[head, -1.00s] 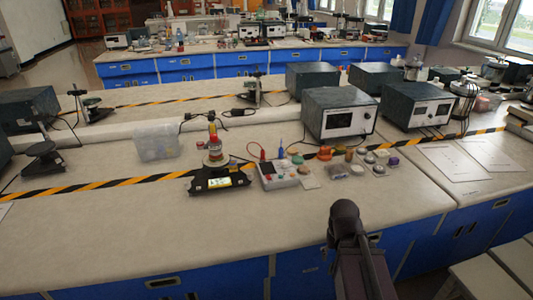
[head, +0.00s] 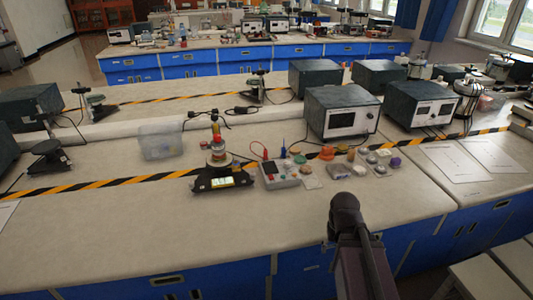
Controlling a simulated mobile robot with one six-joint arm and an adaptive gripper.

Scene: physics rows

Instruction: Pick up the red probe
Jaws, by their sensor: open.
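A small red probe (head: 265,153) stands roughly upright at the back left of a pale meter box (head: 279,174) on the near bench. A thin dark red lead curves away to its left. A blue probe (head: 283,153) stands just to its right, behind the same box. Whether the red probe is plugged into the box or only stands behind it is too small to tell. My arm rises from the bottom edge, right of centre, in front of the bench. My gripper is not visible in this view.
A black device with a stacked red-and-yellow top (head: 217,167) stands just left of the box. Small coloured pots, an orange one (head: 327,153) among them, lie to its right. A clear bin (head: 161,141) and grey instruments (head: 341,112) stand farther back. The bench front (head: 200,230) is clear.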

